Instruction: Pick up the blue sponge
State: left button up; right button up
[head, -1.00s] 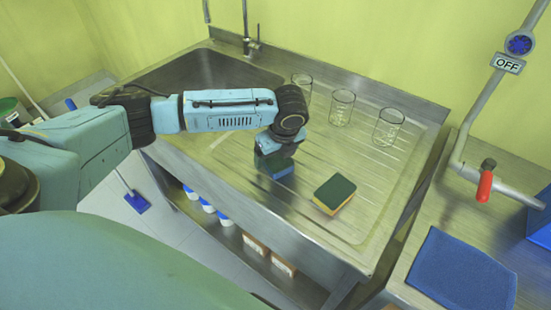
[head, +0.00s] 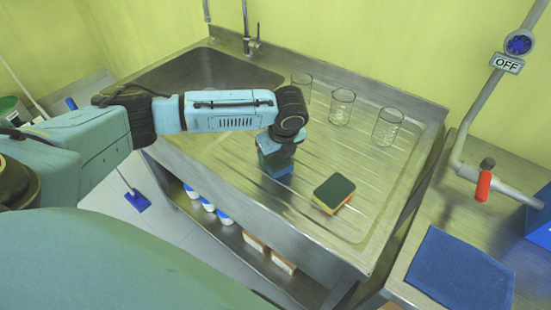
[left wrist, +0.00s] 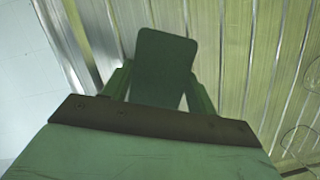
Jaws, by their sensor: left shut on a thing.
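The blue sponge (head: 277,167), with a dark green top, is on the left part of the ribbed drainboard, partly hidden under my gripper in the head view. In the left wrist view its dark green face (left wrist: 163,68) sits between the two fingers. My left gripper (head: 279,150) points down over it and is shut on it. I cannot tell whether the sponge touches the drainboard or is slightly above it. A second sponge (head: 334,191), yellow-orange with a green top, lies to the right. My right gripper is not in view.
Three glass beakers (head: 341,107) stand along the back of the drainboard. The sink basin (head: 205,77) and tap (head: 250,45) are at the back left. A blue cloth (head: 459,272) lies on the right counter, near a pipe with a red-handled valve (head: 483,186).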

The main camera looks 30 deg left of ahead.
aim_at(276, 156)
pick_arm(q)
jog(key=shift+c, duration=0.5)
jog(key=shift+r+b, duration=0.2)
jog(key=shift+b, duration=0.5)
notch_tip(276, 156, up, 10)
jog(key=p, duration=0.1)
jog(key=shift+r, duration=0.1)
